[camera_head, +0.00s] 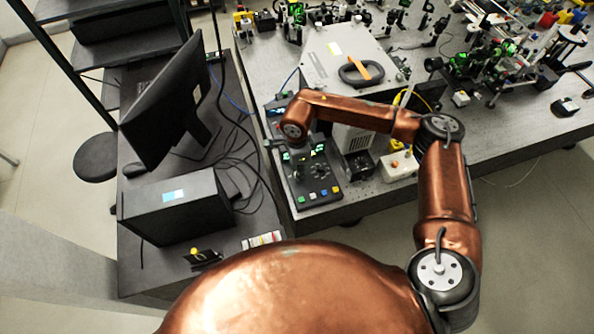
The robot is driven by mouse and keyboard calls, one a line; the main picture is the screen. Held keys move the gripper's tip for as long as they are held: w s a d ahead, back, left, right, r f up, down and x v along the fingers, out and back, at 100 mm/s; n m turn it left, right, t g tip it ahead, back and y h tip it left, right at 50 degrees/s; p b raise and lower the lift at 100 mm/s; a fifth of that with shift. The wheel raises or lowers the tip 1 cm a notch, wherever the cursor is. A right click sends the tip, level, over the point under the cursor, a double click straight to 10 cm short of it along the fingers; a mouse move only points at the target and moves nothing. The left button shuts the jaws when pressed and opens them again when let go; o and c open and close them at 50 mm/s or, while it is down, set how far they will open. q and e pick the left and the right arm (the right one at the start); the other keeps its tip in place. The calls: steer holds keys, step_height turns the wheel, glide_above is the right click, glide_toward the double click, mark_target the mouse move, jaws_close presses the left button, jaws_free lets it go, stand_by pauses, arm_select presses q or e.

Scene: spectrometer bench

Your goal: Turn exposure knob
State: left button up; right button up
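A dark control panel (322,192) lies on the front left of the optical bench. It has green lit displays, a round dial (319,170) and a row of small coloured buttons along its front edge. No label is readable, so I cannot tell which control is the exposure knob. My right arm reaches in from the right, and its copper wrist hangs over the panel's left part. My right gripper (298,160) is a small dark shape below the wrist, over or at the panel. Its fingers and any contact are unclear. My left gripper is out of view.
A monitor (165,105) and a black computer box (175,207) stand on the side desk at left, with loose cables behind. A light box (347,55) stands behind my forearm. A white power box (398,166) lies right of the panel. Optics crowd the far bench.

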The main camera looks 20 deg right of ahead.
step_height(320, 180, up, 12)
steer(key=shift+f, duration=0.2)
stand_by(0.6)
